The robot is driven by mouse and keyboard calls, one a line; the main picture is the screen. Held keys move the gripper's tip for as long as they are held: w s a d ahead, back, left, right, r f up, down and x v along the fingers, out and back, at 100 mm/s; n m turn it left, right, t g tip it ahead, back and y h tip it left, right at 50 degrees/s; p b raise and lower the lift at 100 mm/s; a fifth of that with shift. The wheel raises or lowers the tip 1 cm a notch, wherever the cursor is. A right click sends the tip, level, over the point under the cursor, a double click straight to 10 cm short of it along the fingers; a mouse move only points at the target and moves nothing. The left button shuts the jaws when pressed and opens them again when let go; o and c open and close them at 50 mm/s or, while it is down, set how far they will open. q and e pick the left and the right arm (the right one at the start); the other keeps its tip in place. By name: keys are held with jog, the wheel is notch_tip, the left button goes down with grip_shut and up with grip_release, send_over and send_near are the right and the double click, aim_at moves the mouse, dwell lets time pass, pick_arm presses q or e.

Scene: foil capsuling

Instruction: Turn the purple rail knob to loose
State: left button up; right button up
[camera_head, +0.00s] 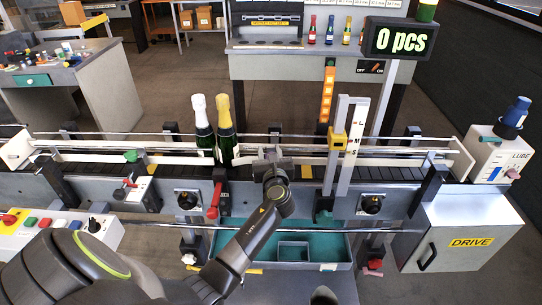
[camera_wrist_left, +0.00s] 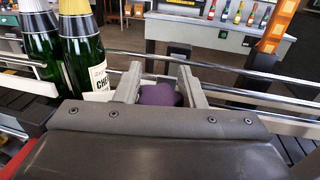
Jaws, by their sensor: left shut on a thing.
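The purple rail knob (camera_wrist_left: 158,95) shows in the left wrist view between the two grey fingers of my left gripper (camera_wrist_left: 158,84). The fingers are shut on it, one at each side. In the head view my left gripper (camera_head: 271,153) reaches over the conveyor's near rail, just right of the two bottles, and mostly hides the knob. Which way the knob is set cannot be read. My right gripper is not in view.
A white-capped bottle (camera_head: 203,125) and a gold-capped bottle (camera_head: 225,130) stand on the conveyor close left of the gripper. A size gauge (camera_head: 350,145) marked L, M, S stands to the right. A teal tray (camera_head: 336,246) lies below the conveyor.

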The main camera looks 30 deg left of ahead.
pick_arm(q)
jog(key=n+g+y, duration=0.2)
jog(key=n+g+y+b, duration=0.1)
jog(key=g, duration=0.1)
jog(key=shift+s+a+n+g+y, duration=0.1)
jog(key=shift+s+n+g+y, duration=0.05)
jog(key=shift+n+g+y, duration=0.2)
jog(key=n+g+y, duration=0.1)
jog(key=g, duration=0.1)
jog(key=n+g+y+b, duration=0.1)
jog(key=n+g, duration=0.1)
jog(key=shift+s+a+f+b, duration=0.1)
jog(key=shift+s+b, duration=0.1)
jog(key=shift+b, duration=0.1)
jog(key=n+g+b, duration=0.1)
jog(key=g, duration=0.1)
jog(key=n+g+b, duration=0.1)
jog(key=n+g, duration=0.1)
jog(key=g, duration=0.1)
jog(key=n+g+b, duration=0.1)
jog(key=g, duration=0.1)
jog(key=shift+s+n+g, duration=0.25)
jog(key=shift+s+n, duration=0.1)
jog(key=shift+s, duration=0.05)
jog(key=shift+s, duration=0.1)
jog(key=o, duration=1)
jog(key=shift+a, duration=0.1)
